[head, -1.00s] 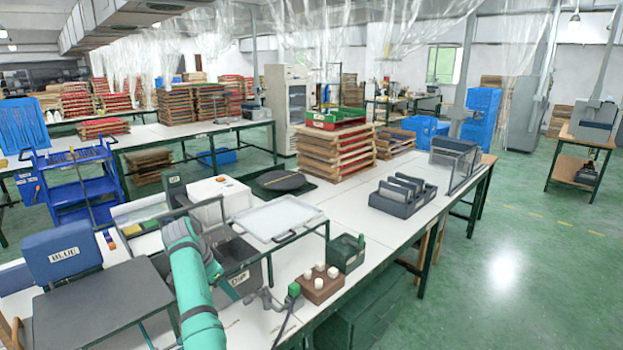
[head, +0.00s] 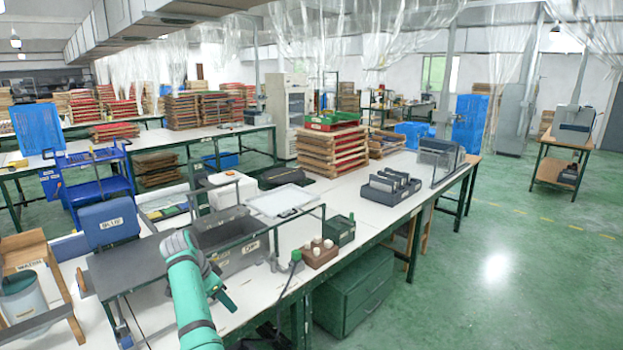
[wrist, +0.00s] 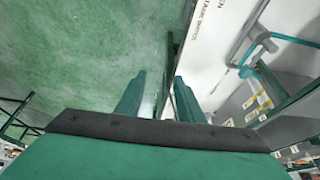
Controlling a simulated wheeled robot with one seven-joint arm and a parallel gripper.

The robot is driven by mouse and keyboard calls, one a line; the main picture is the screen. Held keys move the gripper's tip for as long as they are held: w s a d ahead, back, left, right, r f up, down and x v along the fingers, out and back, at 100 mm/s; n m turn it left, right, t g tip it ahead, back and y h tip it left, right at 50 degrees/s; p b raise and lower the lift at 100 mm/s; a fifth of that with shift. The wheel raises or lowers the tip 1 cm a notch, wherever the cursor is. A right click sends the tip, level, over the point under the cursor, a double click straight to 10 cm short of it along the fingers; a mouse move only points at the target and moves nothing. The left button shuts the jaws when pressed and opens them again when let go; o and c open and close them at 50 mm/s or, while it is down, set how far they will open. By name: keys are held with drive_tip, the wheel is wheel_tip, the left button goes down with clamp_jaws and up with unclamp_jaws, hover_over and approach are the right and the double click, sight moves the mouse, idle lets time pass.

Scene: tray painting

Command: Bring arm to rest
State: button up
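My green arm (head: 190,300) reaches up from the bottom of the head view, beside the near edge of the white workbench (head: 150,325). My gripper shows in the wrist view (wrist: 161,82) with two green fingers standing apart and nothing between them. In the head view only part of the gripper (head: 224,300) shows, low in front of the grey bin. Below the fingers, the wrist view shows green floor on the left and the white bench on the right.
The grey bin (head: 243,262) and a brown block with white knobs (head: 319,252) stand close to my arm. A blue box (head: 107,222) and a wooden stand (head: 38,255) are to the left. Green drawers (head: 357,290) stand under the bench. Open floor lies right.

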drive_tip(key=s+d+f+n+t+y, duration=0.1)
drive_tip(key=s+d+f+n, duration=0.1)
drive_tip(key=f, duration=1.1)
drive_tip(key=s+d+f+n+t+y, duration=0.1)
drive_tip(key=s+d+f+y, duration=0.15)
drive_tip(key=f, duration=0.95)
drive_tip(key=s+d+f+n+t+y, duration=0.1)
drive_tip(key=s+d+f, duration=0.3)
drive_tip(key=s+f, duration=0.45)
drive_tip(key=s+d+f+n+t, duration=0.25)
drive_tip(key=s+f, duration=0.25)
drive_tip(key=s, duration=0.6)
drive_tip(key=s+d+r+t, duration=0.1)
drive_tip(key=s+d+r, duration=0.15)
drive_tip(key=s, duration=0.45)
drive_tip(key=s+d+r+t, duration=0.15)
drive_tip(key=s+d, duration=0.25)
drive_tip(key=s, duration=0.4)
drive_tip(key=s+d+r+t, duration=0.1)
drive_tip(key=s+d+r, duration=0.2)
drive_tip(key=s, duration=0.4)
drive_tip(key=s+d+r+n+t, duration=0.1)
drive_tip(key=s+d+r, duration=0.1)
drive_tip(key=s+r, duration=0.5)
drive_tip(key=s+d+r+n+t+h, duration=0.1)
drive_tip(key=s+r, duration=0.6)
drive_tip(key=r, duration=0.7)
drive_tip(key=shift+s+d+r+t, duration=0.4)
drive_tip(key=shift+d+t, duration=0.1)
drive_tip(key=shift+d, duration=0.65)
